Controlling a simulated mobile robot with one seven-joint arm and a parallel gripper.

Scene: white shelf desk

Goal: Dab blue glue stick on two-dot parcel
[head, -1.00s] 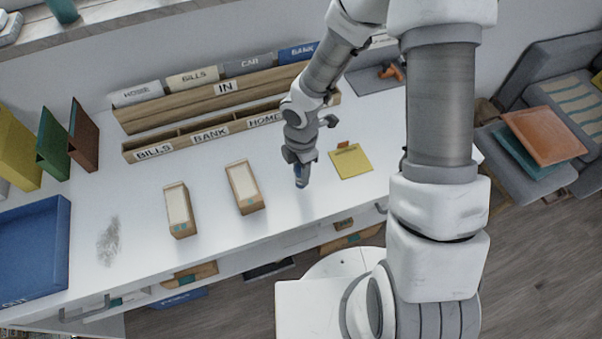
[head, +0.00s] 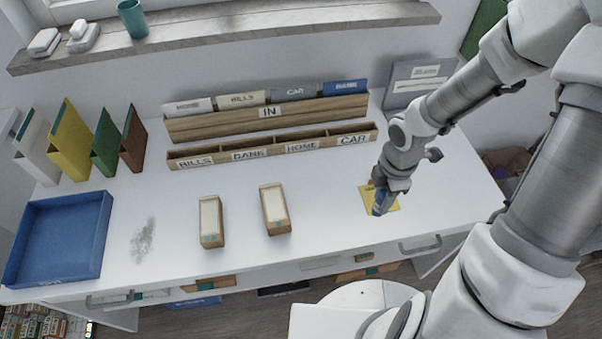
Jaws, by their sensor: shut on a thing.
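My gripper (head: 379,197) is shut on the blue glue stick (head: 378,209), which points down over the yellow note at the right of the desk. Most of the stick is hidden by the fingers, and I cannot tell whether its tip touches anything. Two brown parcels with pale tops stand on the desk left of my gripper: a left parcel (head: 210,218) and a right parcel (head: 274,207). Each has a small green mark at its near end. The dots are too small to tell, so I cannot say which parcel has two.
A yellow note (head: 392,201) lies under my gripper. Behind stand a labelled low sorter (head: 220,158) and the IN rack (head: 225,124). A blue tray (head: 98,222) and upright folders (head: 70,150) are at left. A grey smudge (head: 143,240) marks the desktop. Desk between right parcel and note is clear.

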